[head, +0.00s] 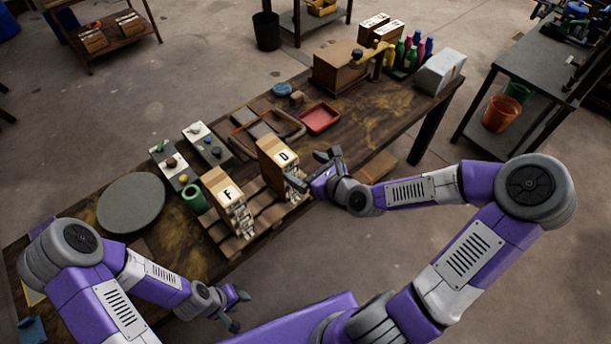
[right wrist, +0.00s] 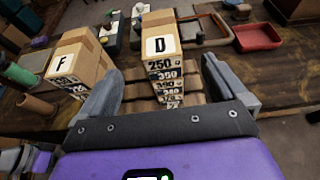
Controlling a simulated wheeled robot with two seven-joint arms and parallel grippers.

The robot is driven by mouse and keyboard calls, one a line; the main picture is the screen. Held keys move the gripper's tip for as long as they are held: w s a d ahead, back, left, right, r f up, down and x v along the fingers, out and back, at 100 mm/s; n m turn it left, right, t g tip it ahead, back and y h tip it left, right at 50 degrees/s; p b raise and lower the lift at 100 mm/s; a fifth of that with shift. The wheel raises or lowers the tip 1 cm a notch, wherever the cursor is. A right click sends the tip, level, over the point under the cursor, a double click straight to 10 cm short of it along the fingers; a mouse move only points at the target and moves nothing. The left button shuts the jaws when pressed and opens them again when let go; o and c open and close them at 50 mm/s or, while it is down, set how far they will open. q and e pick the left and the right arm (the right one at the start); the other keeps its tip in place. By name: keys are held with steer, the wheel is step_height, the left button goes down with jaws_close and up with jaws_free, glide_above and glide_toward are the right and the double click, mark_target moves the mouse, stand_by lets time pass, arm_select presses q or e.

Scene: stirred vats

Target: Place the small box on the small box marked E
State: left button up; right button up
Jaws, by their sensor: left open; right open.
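A tan cardboard box marked D (head: 283,157) stands upright on a wooden pallet (head: 232,245), with printed numbers down its side. A similar box marked F (head: 226,193) stands to its left, with a gap between them. No box marked E can be made out. My right gripper (head: 310,170) is open and empty just right of box D. In the right wrist view, box D (right wrist: 160,47) shows between and beyond the spread fingers (right wrist: 165,90), and box F (right wrist: 75,62) is left of them. My left gripper (head: 236,306) is open and empty, low in front of the table.
A grey round disc (head: 131,201), a green cylinder (head: 195,198) and two white-and-grey trays lie left of the boxes. A red tray (head: 320,118) lies behind. A larger carton (head: 338,68), bottles (head: 411,52) and a pale box (head: 440,71) occupy the far end.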

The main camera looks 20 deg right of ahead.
steer(key=s+a+f+n+g+y, duration=0.1)
steer(key=s+a+f+n+g, duration=0.3)
steer(key=f+n, duration=0.4)
steer(key=s+a+f+n+g+y, duration=0.1)
steer(key=s+a+f+n+g, duration=0.2)
steer(key=a+f+n, duration=0.5)
steer(key=s+d+f+n+g+h, duration=0.2)
steer(key=s+f+n+g, duration=0.3)
steer(key=s+f+n, duration=0.6)
steer(key=shift+d+f+n, duration=0.15)
steer(key=shift+f+n, duration=0.2)
steer(key=shift+n, duration=0.75)
steer(key=shift+s, duration=0.1)
